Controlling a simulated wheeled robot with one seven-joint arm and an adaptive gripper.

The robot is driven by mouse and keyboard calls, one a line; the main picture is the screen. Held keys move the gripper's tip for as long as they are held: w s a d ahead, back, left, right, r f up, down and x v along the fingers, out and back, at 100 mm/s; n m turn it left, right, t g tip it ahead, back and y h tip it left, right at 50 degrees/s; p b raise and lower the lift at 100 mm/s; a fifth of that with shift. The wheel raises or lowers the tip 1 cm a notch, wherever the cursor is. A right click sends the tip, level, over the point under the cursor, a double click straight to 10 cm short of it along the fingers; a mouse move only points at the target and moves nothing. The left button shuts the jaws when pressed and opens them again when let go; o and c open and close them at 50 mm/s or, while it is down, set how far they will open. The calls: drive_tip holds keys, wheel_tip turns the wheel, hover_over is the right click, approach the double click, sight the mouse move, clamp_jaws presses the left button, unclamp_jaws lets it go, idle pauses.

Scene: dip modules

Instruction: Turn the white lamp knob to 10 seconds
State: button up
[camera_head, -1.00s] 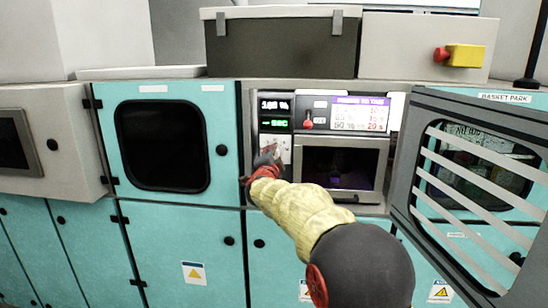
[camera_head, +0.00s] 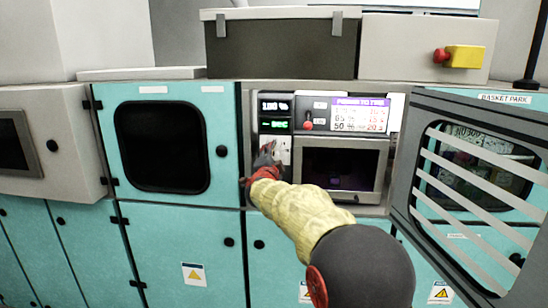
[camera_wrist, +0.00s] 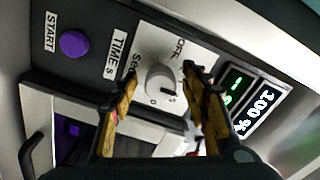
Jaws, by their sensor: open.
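The white lamp knob (camera_wrist: 160,80) sits on a white dial plate (camera_wrist: 187,45) marked OFF, with small numbers around it and a TIME s label beside it. I cannot clearly read where its pointer aims. My gripper (camera_wrist: 158,77) is open, with one orange-padded finger on each side of the knob. I cannot tell whether the fingers touch it. In the head view my gripper (camera_head: 267,153) is at the panel and hides the knob. The small green display (camera_head: 277,125) reads a dash and SEC. The display above (camera_head: 275,106) reads 100 %.
A purple START button (camera_wrist: 75,43) is on the same panel. A red lever (camera_head: 308,125) and a POWER TO TIME chart (camera_head: 360,114) are to the right of the displays. A dark-windowed chamber (camera_head: 340,168) is below. A slatted basket-park door (camera_head: 465,180) stands at the right.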

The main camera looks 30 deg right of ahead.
drive_tip(key=v, duration=1.2)
drive_tip(key=shift+w, duration=0.1)
drive_tip(key=a+f+n+g+y, duration=0.1)
drive_tip(key=a+f+n+y, duration=0.7)
drive_tip(key=a+f, duration=0.3)
drive_tip(key=s+a+f+n+g+y, duration=0.35)
drive_tip(key=s+a+f, duration=0.2)
drive_tip(key=s, duration=0.25)
drive_tip(key=s+n+g+h+p, duration=0.1)
drive_tip(key=s+n+g, duration=0.4)
drive_tip(key=s, duration=2.9)
drive_tip(key=n+p, duration=0.1)
drive_tip(key=n, duration=0.2)
drive_tip(key=shift+a+f, duration=0.25)
drive_tip(key=shift+f, duration=0.05)
